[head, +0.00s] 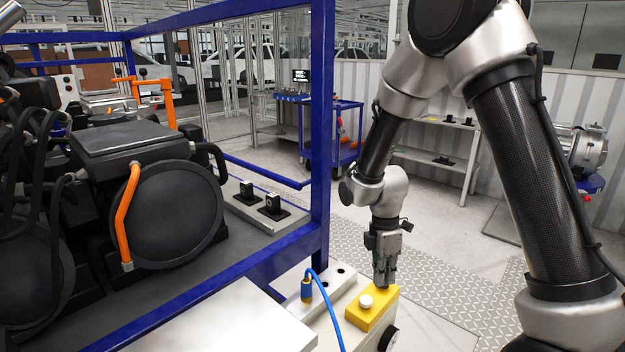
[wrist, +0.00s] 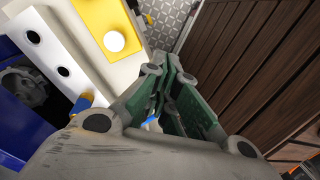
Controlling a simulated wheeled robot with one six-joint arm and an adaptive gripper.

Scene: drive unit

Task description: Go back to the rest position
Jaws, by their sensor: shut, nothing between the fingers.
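My gripper (head: 384,281) points down at the end of my arm, its fingers shut and empty. In the head view its tips are close to the far right corner of a yellow box (head: 357,317) with a white round button (head: 366,301). I cannot tell whether they touch it. In the wrist view the closed fingers (wrist: 166,73) lie to the lower right of the yellow box (wrist: 91,18) and its white button (wrist: 115,41), apart from the button in the picture.
A blue cable with a yellow-and-blue plug (head: 307,290) rises beside the yellow box. A blue frame post (head: 321,130) stands left of my arm, around the black drive unit (head: 165,215) with orange parts. A blue cart (head: 345,128) stands behind. Patterned floor (head: 430,250) is clear to the right.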

